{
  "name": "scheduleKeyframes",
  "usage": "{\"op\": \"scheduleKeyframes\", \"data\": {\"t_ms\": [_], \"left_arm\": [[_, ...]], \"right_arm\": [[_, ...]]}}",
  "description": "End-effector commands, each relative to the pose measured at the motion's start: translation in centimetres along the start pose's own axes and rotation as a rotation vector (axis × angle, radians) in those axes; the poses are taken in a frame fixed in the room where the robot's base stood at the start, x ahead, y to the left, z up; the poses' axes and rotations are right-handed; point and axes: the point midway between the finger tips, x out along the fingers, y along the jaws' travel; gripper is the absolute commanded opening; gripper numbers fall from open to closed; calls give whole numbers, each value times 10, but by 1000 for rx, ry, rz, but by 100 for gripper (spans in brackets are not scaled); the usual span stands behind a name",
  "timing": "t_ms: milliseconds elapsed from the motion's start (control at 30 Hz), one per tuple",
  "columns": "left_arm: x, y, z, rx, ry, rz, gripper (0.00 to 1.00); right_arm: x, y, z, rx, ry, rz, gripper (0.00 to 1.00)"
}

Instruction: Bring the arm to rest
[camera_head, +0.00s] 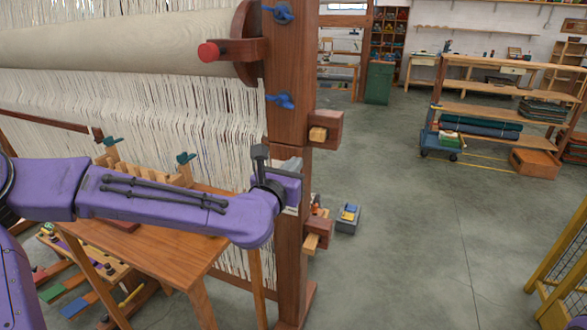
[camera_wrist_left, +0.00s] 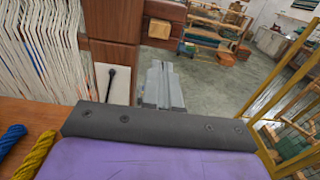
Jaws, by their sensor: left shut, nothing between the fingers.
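My left arm reaches in from the left in the head view, in front of the loom. Its gripper (camera_head: 291,191) is at the arm's end, beside the loom's wooden post, and its fingers are hard to make out there. In the left wrist view the two grey fingers (camera_wrist_left: 163,86) are together and empty, with grey floor beyond them. A blue skein (camera_wrist_left: 12,140) and a yellow skein (camera_wrist_left: 36,155) lie on a wooden surface at the lower left of that view, apart from the fingers. My right gripper is not in view.
The loom post (camera_head: 290,90) stands close to my left gripper, with white warp threads (camera_head: 180,115) left of it. A wooden table (camera_head: 170,255) is below my forearm. A yellow frame (camera_head: 560,270) stands at the right. Open floor (camera_head: 430,230) lies between.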

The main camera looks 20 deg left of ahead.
Motion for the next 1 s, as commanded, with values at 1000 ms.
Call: {"op": "scheduleKeyframes", "data": {"t_ms": [1000], "left_arm": [[-211, 49, -402, 2225, 668, -1023, 0]], "right_arm": [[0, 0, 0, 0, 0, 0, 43]]}}
